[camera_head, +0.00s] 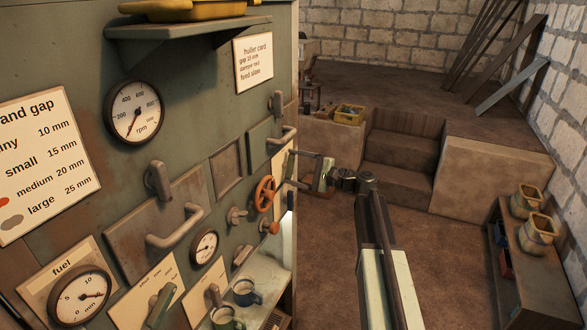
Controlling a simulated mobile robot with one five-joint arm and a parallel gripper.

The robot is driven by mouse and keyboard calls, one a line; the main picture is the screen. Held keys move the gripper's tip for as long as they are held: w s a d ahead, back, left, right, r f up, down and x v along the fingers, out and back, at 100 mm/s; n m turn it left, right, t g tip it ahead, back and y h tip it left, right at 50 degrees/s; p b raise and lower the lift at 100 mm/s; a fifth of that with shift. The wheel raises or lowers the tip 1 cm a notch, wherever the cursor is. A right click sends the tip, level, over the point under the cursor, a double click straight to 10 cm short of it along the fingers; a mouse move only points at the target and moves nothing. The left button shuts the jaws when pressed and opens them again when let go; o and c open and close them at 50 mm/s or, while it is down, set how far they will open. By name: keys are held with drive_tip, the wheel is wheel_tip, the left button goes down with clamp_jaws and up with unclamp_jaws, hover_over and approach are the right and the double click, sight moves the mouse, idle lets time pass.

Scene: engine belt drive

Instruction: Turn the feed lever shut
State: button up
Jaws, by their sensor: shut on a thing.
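My gripper (291,168) reaches in from the right to the far right edge of the green machine panel. Its fingers are at a cream plate (281,163) there, shut on what looks like the feed lever. The lever itself is too small and too covered by the fingers to make out, and the plate's writing cannot be read. How far the lever is turned cannot be told.
A grey door handle (284,134) is close above. Mugs (246,292) stand on a low shelf. Open floor lies right of the panel, before steps (400,150).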

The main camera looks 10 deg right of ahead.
drive_tip(key=shift+w+n, duration=0.1)
drive_tip(key=shift+n, duration=2.2)
drive_tip(key=o, duration=1.3)
drive_tip(key=v, duration=0.7)
drive_tip(key=shift+s+d, duration=0.25)
drive_tip(key=shift+d, duration=0.05)
